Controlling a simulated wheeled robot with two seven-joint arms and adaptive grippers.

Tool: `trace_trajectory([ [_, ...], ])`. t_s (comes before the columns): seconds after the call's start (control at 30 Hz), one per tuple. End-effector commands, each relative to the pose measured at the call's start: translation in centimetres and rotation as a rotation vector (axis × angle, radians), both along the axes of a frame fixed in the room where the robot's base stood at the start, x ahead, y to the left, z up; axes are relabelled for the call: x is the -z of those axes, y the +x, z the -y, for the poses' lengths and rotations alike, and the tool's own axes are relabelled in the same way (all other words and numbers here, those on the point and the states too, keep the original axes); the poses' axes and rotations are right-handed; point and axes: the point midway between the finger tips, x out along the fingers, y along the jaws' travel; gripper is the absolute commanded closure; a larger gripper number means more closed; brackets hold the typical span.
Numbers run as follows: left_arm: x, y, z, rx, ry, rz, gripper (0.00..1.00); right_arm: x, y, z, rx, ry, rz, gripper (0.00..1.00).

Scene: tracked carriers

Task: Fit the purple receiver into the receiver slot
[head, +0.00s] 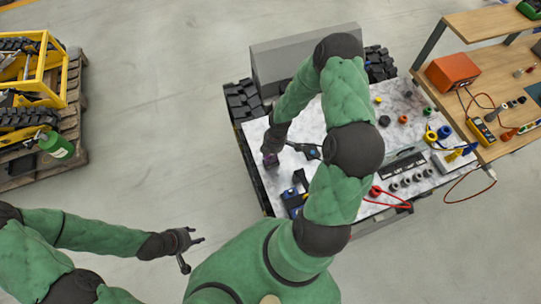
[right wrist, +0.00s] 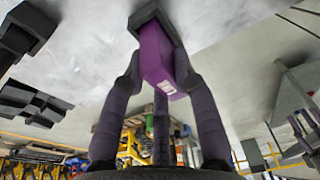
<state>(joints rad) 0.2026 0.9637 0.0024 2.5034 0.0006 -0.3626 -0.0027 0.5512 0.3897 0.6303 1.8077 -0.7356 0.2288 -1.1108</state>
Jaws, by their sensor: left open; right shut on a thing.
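The purple receiver (right wrist: 155,52) is a purple block with a small white label, held between the fingers of my right gripper (right wrist: 158,76) in the right wrist view. Its far end meets a dark, square-edged part (right wrist: 152,15); I cannot tell whether this is the receiver slot or whether the receiver sits inside it. In the head view my right gripper (head: 271,161) is at the left edge of the carrier's pale top, with a little purple showing. My left gripper (head: 190,243) is open and empty over the floor, away from the carrier.
The tracked carrier's marbled top (head: 382,135) bears several knobs and sockets, a blue-black part (head: 293,200) and a red cable (head: 388,202). A grey box (head: 290,55) stands at its back. A wooden bench (head: 490,75) is at the right.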

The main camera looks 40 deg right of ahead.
Motion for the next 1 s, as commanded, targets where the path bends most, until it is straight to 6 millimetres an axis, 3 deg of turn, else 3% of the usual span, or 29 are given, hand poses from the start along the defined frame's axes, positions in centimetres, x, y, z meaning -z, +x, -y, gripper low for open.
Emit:
trace_trajectory([
  [0.07, 0.26, 0.00, 0.00, 0.000, 0.000, 0.000, 0.56, 0.83, 0.07, 0.06, 0.001, -0.001, 0.002, 1.00],
  [0.47, 0.59, 0.00, 0.00, 0.000, 0.000, 0.000, 0.56, 1.27, 0.05, 0.07, 0.001, -0.001, 0.002, 1.00],
  [0.5, 0.53, 0.00, 0.00, 0.000, 0.000, 0.000, 0.56, 1.21, 0.05, 0.07, 0.001, -0.001, 0.002, 0.63],
  [0.57, 0.49, 0.00, 0.00, 0.000, 0.000, 0.000, 0.56, 1.17, 0.04, 0.06, 0.001, -0.001, 0.002, 0.47],
  [1.0, 0.02, 0.00, 0.00, 0.000, 0.000, 0.000, 0.56, 0.63, 0.06, 0.08, 0.000, -0.001, 0.002, 0.47],
])
